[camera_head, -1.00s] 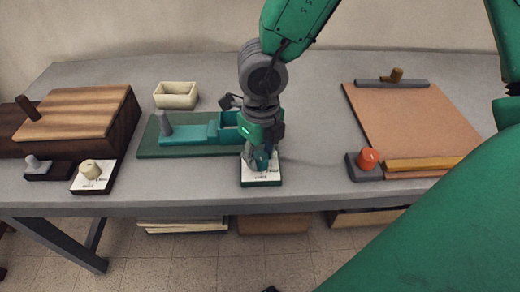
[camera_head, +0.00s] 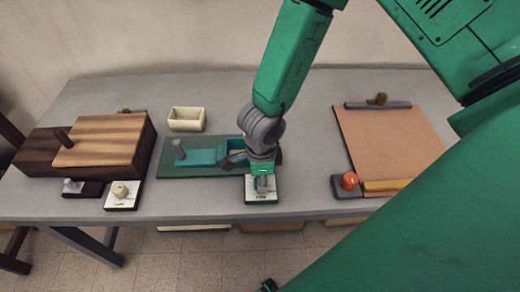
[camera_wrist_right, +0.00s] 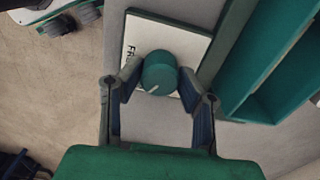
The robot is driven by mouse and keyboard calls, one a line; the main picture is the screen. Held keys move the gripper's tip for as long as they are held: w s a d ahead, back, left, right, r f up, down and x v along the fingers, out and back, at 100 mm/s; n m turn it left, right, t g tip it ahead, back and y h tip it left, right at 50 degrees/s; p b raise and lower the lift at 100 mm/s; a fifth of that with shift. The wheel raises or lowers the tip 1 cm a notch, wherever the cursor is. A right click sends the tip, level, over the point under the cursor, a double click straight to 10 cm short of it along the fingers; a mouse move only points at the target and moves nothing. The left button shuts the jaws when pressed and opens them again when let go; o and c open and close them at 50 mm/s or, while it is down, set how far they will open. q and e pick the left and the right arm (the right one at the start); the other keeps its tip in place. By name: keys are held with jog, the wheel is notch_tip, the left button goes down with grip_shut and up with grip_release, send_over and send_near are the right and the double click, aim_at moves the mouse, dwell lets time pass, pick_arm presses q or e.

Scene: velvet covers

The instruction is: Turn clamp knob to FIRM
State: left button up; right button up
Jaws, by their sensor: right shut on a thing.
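The clamp knob is a round teal knob (camera_wrist_right: 160,70) with a short white pointer line, on a white labelled plate (camera_wrist_right: 190,45). In the right wrist view my right gripper (camera_wrist_right: 158,82) has a finger on each side of the knob and is shut on it. Only part of the plate's lettering shows; the rest is hidden. In the head view my right gripper (camera_head: 263,185) points down over the plate (camera_head: 262,197) at the front of the green clamp fixture (camera_head: 178,170), largely hiding the knob.
At the left stands a wooden box (camera_head: 105,140) with a cream knob (camera_head: 120,190) before it. A cream tray (camera_head: 186,119) is behind the fixture. A brown board (camera_head: 385,135) with a red knob (camera_head: 349,181) lies at the right. Bare grey table lies between.

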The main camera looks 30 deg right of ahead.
jog(key=n+p, duration=0.1)
jog(key=p, duration=0.1)
jog(key=n+p, duration=0.2)
jog(key=shift+r+n, duration=0.25)
jog(key=shift+n, duration=0.05)
jog(key=shift+w+f+n+p, duration=0.15)
jog(key=shift+w+n+p, duration=0.05)
jog(key=shift+n+p, duration=1.15)
jog(key=o, duration=1)
jog(key=shift+o, duration=0.7)
jog(key=shift+d, duration=0.1)
jog(key=shift+r, duration=0.2)
notch_tip(320, 180, up, 11)
jog(key=shift+r, duration=0.2)
